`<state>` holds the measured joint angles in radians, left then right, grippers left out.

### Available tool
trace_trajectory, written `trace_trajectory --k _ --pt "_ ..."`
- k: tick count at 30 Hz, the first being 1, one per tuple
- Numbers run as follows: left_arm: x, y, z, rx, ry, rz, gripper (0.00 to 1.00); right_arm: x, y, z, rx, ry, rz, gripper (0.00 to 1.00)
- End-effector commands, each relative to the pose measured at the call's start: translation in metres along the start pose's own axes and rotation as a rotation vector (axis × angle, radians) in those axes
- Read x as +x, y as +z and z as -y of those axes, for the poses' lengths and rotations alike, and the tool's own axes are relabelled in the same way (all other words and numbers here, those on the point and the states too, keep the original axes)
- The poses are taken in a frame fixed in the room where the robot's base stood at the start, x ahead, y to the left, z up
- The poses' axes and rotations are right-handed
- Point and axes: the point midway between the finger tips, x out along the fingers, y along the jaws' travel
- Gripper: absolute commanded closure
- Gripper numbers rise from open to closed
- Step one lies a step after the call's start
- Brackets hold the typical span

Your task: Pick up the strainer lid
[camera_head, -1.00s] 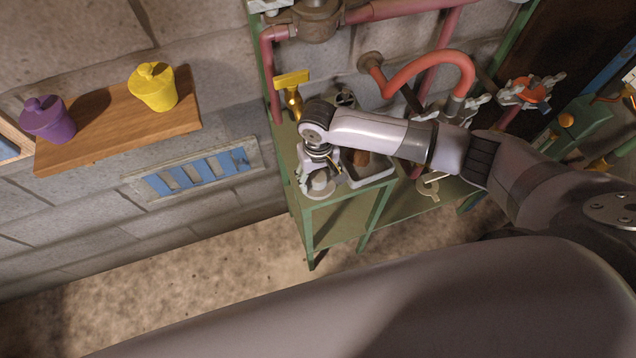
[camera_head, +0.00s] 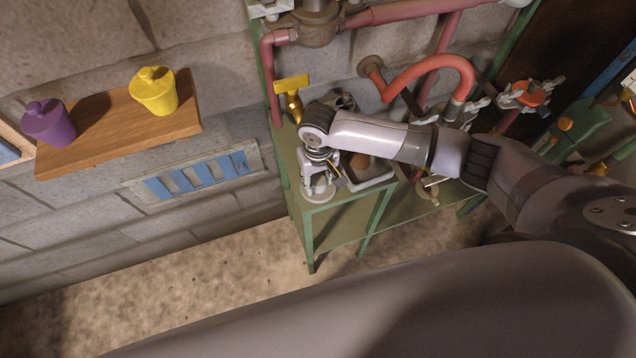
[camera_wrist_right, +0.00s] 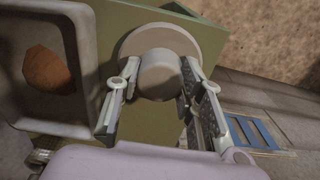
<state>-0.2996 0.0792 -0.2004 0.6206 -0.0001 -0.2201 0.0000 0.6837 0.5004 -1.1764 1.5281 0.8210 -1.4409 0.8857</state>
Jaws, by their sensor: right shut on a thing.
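The strainer lid (camera_head: 318,197) is a pale grey disc with a thick round knob. It lies at the front left corner of the green stand (camera_head: 352,222). My right gripper (camera_head: 319,180) reaches down over the lid from above. In the right wrist view, the lid (camera_wrist_right: 165,38) shows beyond the fingers, and my right gripper (camera_wrist_right: 155,92) has one finger on each side of the knob, shut on it. I cannot tell whether the lid is clear of the stand's top. My left gripper is not in view.
A grey tray (camera_wrist_right: 92,65) with a brown lump (camera_wrist_right: 48,70) stands close beside the gripper. A brass valve (camera_head: 292,92) and red pipes (camera_head: 430,62) rise behind. A wooden shelf (camera_head: 105,130) with yellow (camera_head: 153,92) and purple (camera_head: 48,124) pots is at left.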

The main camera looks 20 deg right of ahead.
Motion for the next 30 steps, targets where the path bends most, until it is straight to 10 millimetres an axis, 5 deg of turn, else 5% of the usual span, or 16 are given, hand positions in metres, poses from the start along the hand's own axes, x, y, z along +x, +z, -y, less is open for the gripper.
trace_trajectory --k 13,30 --pt "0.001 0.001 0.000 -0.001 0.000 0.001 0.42 -0.007 -0.001 0.000 0.000 -0.001 -0.002 1.00" --pt "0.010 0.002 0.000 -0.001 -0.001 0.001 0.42 -0.100 -0.001 0.000 0.001 -0.002 -0.003 1.00"
